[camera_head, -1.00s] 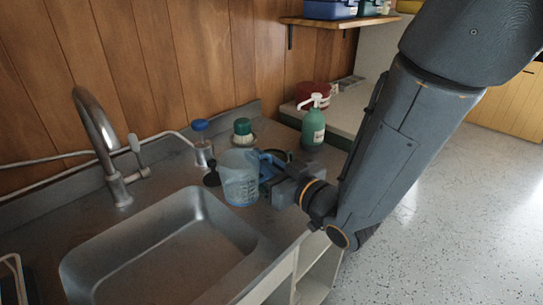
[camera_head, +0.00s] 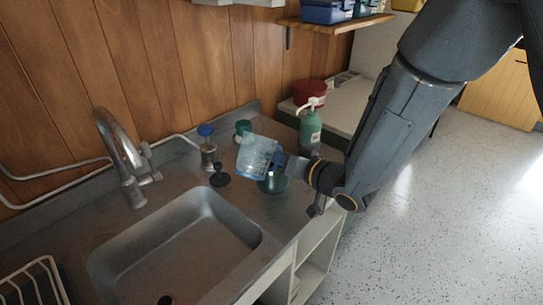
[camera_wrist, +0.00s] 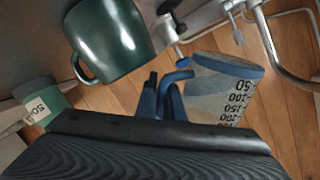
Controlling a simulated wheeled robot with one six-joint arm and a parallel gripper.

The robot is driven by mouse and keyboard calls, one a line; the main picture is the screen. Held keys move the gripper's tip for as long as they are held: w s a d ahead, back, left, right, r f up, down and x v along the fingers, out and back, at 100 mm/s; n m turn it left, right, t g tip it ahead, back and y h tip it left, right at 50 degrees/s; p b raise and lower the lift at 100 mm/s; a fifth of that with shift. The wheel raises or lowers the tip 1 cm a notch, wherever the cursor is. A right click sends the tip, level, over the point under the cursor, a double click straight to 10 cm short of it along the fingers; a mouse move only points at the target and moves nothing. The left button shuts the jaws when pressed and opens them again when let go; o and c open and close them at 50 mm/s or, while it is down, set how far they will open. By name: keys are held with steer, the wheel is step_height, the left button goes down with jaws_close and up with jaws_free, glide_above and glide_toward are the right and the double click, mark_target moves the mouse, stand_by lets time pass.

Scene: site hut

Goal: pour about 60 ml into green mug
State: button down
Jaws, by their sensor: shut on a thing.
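My gripper (camera_head: 285,162) is shut on the blue handle (camera_wrist: 171,96) of a clear measuring jug (camera_head: 257,158). The jug is tilted and held above the counter, with a pale blue tint in its lower part; I cannot tell the liquid level. The jug, with its printed scale, also shows in the wrist view (camera_wrist: 222,92). The dark green mug (camera_head: 273,184) stands on the counter just below and right of the jug, partly covered by it. In the wrist view the mug (camera_wrist: 112,42) is left of the jug. No falling stream is visible.
A steel sink (camera_head: 180,240) and tap (camera_head: 126,165) lie left. A green pump bottle (camera_head: 311,128) stands behind my gripper. A shelf (camera_head: 335,22) hangs above.

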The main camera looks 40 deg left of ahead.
steer(key=shift+s+d+r+m+g+h+p, duration=0.15)
steer(key=shift+s+m+g+p, duration=0.1)
steer(key=shift+m+p, duration=0.3)
steer(key=shift+s+a+m+g+h+p, duration=0.1)
steer(key=shift+s+m+g+p, duration=0.1)
steer(key=shift+m+p, duration=0.3)
steer(key=shift+s+d+r+m+g+h+p, duration=0.15)
steer(key=shift+s+m+g+p, duration=0.1)
steer(key=shift+m+p, duration=0.25)
steer(key=shift+a, duration=0.1)
steer(key=shift+s+r+m+g+p, duration=0.2)
steer(key=shift+s+m+g+p, duration=0.3)
steer(key=shift+m+p, duration=0.4)
steer(key=shift+f, duration=0.2)
steer(key=shift+s+f+m+g+p, duration=0.25)
steer(key=shift+m+g+p, duration=0.15)
steer(key=shift+m+p, duration=0.25)
stand_by(0.9)
